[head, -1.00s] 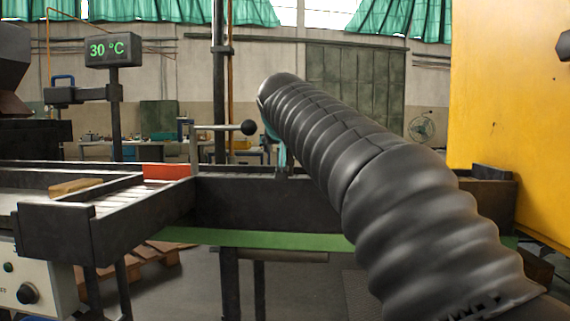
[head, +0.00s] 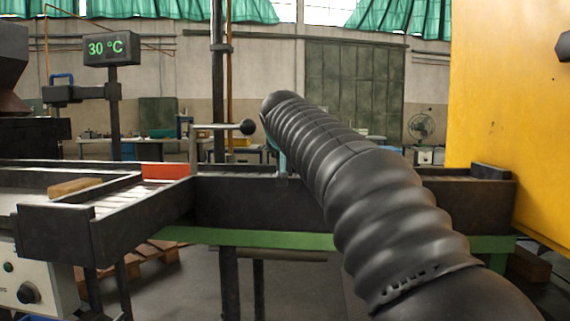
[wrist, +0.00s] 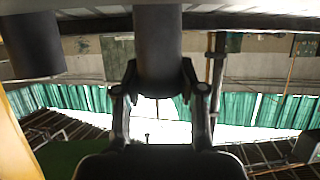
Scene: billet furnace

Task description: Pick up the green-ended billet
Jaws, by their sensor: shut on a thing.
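In the wrist view my gripper (wrist: 159,78) has its two fingers closed on either side of a thick, dark cylindrical billet (wrist: 158,45). The billet runs out of the top of that picture. No green end shows on it, so I cannot tell from the colour which billet it is. In the head view my arm hides the gripper and the billet above the dark-walled trough.
A second dark cylinder (wrist: 32,45) shows at left in the wrist view. In the head view, a dark-walled trough (head: 240,203) crosses the middle, with a lever (head: 248,127) above it. A yellow housing (head: 510,110) stands at right, a 30 °C display (head: 111,49) at left.

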